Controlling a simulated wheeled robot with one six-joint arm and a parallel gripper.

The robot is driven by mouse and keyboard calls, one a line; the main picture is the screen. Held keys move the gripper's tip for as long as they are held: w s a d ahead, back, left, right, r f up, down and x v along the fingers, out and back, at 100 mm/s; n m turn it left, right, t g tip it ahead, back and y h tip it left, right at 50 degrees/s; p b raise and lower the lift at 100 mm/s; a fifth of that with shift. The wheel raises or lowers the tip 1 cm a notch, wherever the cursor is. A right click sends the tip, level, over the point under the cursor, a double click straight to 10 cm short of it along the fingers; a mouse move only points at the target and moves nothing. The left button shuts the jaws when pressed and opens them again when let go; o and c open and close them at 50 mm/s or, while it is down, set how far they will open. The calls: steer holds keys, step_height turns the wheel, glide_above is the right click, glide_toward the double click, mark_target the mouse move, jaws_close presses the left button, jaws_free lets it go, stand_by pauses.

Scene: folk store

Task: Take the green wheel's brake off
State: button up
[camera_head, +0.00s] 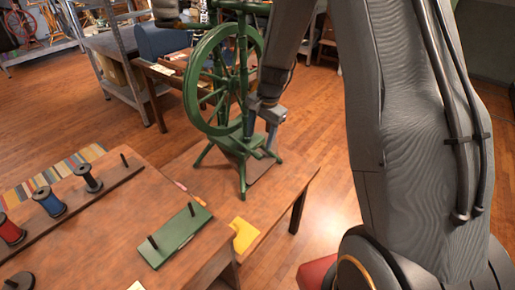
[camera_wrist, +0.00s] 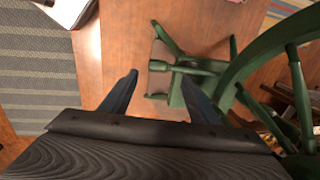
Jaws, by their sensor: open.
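The green spinning wheel (camera_head: 190,95) stands upright on a small wooden table, with its large spoked wheel facing left. Its rim (camera_wrist: 262,48) shows at the right of the wrist view, with green legs beside it. My gripper (camera_head: 263,132) is low at the right side of the wheel, just above its base. In the wrist view my gripper (camera_wrist: 160,80) is open and empty. A short green turned bar (camera_wrist: 185,69) with a rounded end lies just beyond the fingertips, between them. I cannot tell whether this bar is the brake. My arm hides part of the wheel's right side.
A blue box (camera_head: 160,39) stands on a table behind.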

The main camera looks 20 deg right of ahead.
mark_target(257, 153)
steer(key=shift+w+a+f+p, duration=0.15)
steer(key=shift+f+p, duration=0.05)
steer(key=shift+f, duration=0.95)
steer(key=shift+w+a+f+p, duration=0.1)
steer(key=shift+w+f+p, duration=0.1)
steer(key=shift+f, duration=0.95)
steer(key=shift+w+a+f+p, duration=0.1)
steer(key=shift+a+f+p, duration=0.1)
steer(key=shift+f, duration=0.95)
steer(key=shift+c, duration=0.3)
